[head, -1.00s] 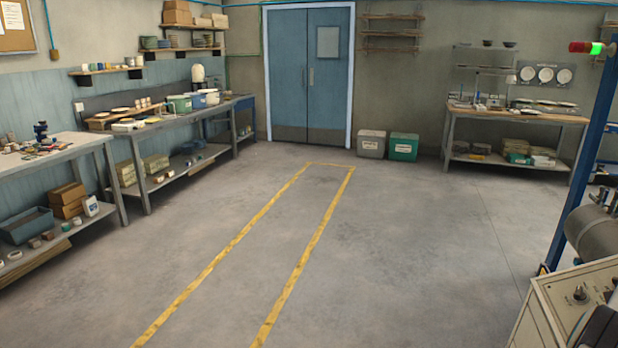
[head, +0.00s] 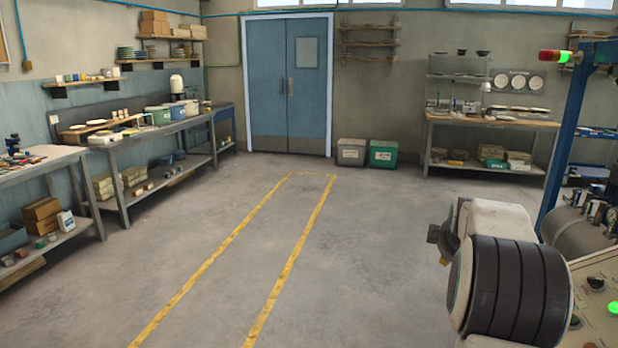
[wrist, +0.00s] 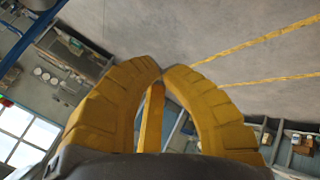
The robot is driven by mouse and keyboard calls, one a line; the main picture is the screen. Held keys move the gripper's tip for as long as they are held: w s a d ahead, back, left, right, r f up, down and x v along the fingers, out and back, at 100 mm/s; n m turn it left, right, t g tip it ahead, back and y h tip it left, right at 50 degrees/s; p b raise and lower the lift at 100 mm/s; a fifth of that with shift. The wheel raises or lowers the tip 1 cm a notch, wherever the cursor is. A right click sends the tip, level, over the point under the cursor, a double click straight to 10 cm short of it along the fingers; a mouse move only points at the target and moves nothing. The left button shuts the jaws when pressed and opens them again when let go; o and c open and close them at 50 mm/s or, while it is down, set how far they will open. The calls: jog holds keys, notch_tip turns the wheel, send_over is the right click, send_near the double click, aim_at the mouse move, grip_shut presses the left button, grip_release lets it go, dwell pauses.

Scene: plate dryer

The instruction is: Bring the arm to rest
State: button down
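My arm (head: 508,285), white with black ribbed bands, is raised at the lower right of the head view, in front of the control panel. My gripper (wrist: 162,73) shows in the wrist view as two curved yellow fingers with their tips together. No held object shows at the tips. A narrow yellow strip shows through the gap between the fingers; I cannot tell what it is. The gripper's fingers cannot be made out in the head view.
A control panel (head: 600,311) with a lit green button stands at the lower right, by a blue post (head: 567,150). Workbenches (head: 165,128) line the left wall. Grey (head: 351,152) and green bins (head: 383,154) stand by the blue doors (head: 288,88). The middle floor (head: 340,240) is clear.

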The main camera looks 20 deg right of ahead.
jog(key=s+a+m+y, duration=0.1)
jog(key=s+a+y, duration=0.15)
jog(key=a, duration=0.95)
jog(key=s+a+y, duration=0.1)
jog(key=s+a, duration=0.3)
jog(key=a, duration=0.8)
jog(key=s+a+f+m+g+y, duration=0.1)
jog(key=s+a+f, duration=0.2)
jog(key=s+a, duration=0.4)
jog(key=s+a+f+g+y, duration=0.1)
jog(key=s+a+f, duration=0.2)
jog(key=s+a, duration=0.3)
jog(key=s, duration=0.3)
jog(key=shift+a+m+g, duration=0.3)
jog(key=shift+a+m, duration=0.1)
jog(key=shift+f, duration=0.1)
